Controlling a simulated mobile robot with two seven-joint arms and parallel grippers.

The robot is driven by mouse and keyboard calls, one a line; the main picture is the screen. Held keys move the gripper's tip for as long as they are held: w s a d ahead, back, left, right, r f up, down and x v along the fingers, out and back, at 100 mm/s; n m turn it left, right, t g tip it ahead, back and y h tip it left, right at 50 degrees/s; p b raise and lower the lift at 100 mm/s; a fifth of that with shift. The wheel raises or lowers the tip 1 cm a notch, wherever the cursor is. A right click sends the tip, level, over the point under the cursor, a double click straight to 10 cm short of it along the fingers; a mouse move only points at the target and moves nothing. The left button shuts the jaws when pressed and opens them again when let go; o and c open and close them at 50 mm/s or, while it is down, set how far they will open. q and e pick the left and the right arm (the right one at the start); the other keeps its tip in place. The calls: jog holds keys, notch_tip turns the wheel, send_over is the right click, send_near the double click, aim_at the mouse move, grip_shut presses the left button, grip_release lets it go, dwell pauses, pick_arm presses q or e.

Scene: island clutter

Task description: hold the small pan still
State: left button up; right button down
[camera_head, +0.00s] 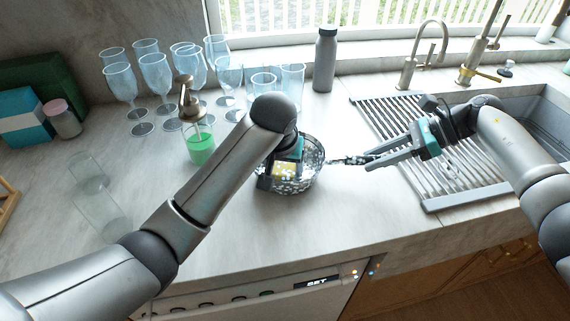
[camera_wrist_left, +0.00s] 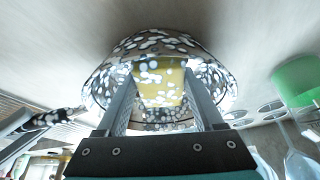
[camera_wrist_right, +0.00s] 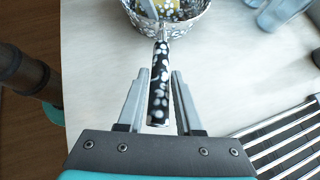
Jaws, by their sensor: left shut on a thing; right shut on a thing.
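The small pan (camera_head: 305,180) has a black-and-white spotted pattern and sits on the counter near the middle of the head view. Its spotted handle (camera_head: 348,160) points right. My right gripper (camera_head: 368,161) is shut on the handle, which also lies between its fingers in the right wrist view (camera_wrist_right: 158,88). My left gripper (camera_wrist_left: 160,88) reaches down into the pan, its fingers on either side of a yellow block (camera_wrist_left: 160,82), and is shut on that block. In the head view my left arm hides part of the pan.
Several blue-tinted glasses (camera_head: 120,82) and a green soap dispenser (camera_head: 200,148) stand behind and left of the pan. A grey bottle (camera_head: 325,60) is at the back. A drying rack (camera_head: 440,203) and sink lie right.

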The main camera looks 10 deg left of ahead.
pick_arm(q)
jog(key=shift+s+f, duration=0.1)
jog(key=shift+f, duration=0.05)
jog(key=shift+r, duration=3.6)
pick_arm(e)
jog(key=shift+c, duration=2.4)
grip_release()
jog(key=v, duration=1.2)
